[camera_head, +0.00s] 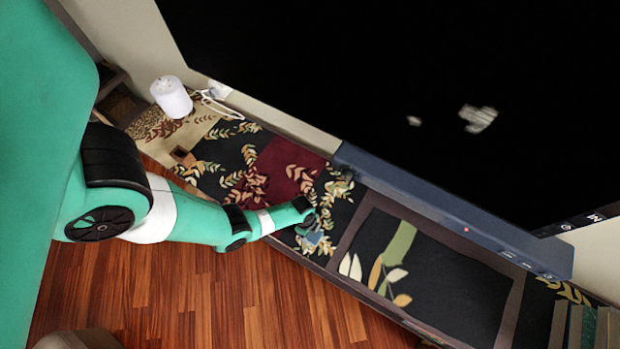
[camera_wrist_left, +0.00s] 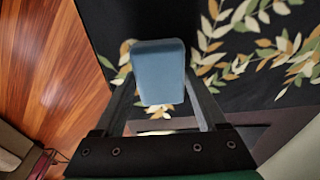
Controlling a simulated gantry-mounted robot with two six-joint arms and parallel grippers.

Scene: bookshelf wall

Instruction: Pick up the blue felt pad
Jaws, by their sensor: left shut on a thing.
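The blue felt pad (camera_wrist_left: 158,72) is a light blue block with rounded edges, seen in the left wrist view between the two dark fingers of my left gripper (camera_wrist_left: 160,92). The fingers are shut on its sides. In the head view my left gripper (camera_head: 311,226) is over the front edge of the leaf-patterned shelf top, with a bit of the pad (camera_head: 318,240) showing at its tip. I cannot tell whether the pad touches the surface. My right gripper is not in view.
A white cylinder (camera_head: 171,97) stands at the left end of the patterned shelf top (camera_head: 240,155). A large black screen (camera_head: 400,90) rises behind, with a dark bar (camera_head: 450,212) below it. Books (camera_head: 590,325) stand at the lower right. Wooden floor (camera_head: 200,295) lies in front.

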